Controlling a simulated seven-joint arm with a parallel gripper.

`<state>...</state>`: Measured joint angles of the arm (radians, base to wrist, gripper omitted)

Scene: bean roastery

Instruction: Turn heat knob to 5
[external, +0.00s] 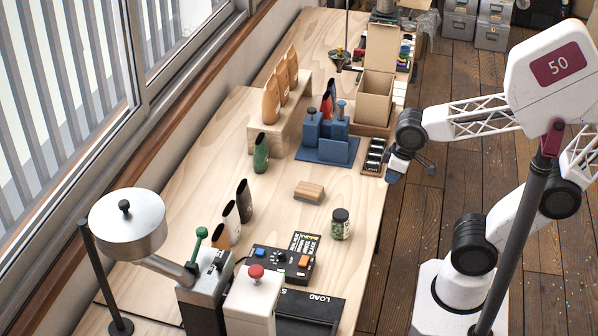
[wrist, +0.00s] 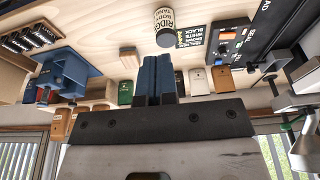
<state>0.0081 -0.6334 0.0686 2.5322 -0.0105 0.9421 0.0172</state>
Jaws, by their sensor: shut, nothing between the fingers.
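The black control box (external: 300,268) sits on the near part of the wooden table, with a dark round knob (external: 281,257) on its top. An orange button and a blue button flank the knob. The knob's setting is too small to read. In the wrist view the box (wrist: 243,50) is at the upper right. My gripper (external: 393,178) is over the table's right edge, well away from the box. In the wrist view its blue fingers (wrist: 157,58) are together and empty.
A glass jar (external: 340,224), a wooden block (external: 310,191) and several upright bags stand around the table's middle. A red-topped white housing (external: 252,300) and a metal hopper (external: 128,225) are near the box. A blue stand (external: 330,150) is farther back.

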